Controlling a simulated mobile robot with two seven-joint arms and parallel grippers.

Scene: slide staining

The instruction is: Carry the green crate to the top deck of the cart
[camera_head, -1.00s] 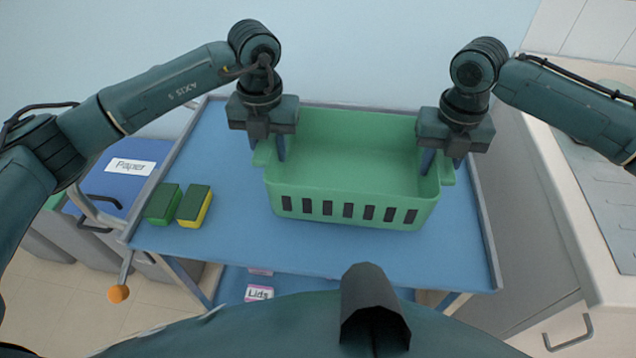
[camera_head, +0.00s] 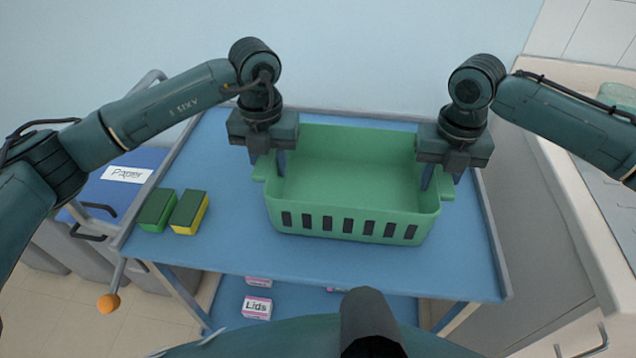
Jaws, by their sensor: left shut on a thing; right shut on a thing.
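The green crate (camera_head: 350,230) is over the blue top deck (camera_head: 250,248) of the cart, upright and level, its slotted side facing me. I see into it and it looks empty. I cannot tell whether its base touches the deck or is slightly above it. My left gripper (camera_head: 281,166) points down and is shut on the crate's left end. My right gripper (camera_head: 427,180) points down and is shut on the crate's right end. The fingertips are partly hidden by the crate walls.
A box marked Lids (camera_head: 257,307) is on the lower shelf. A blue bin marked Paper (camera_head: 128,175) stands at left. A counter (camera_head: 580,210) is close at right.

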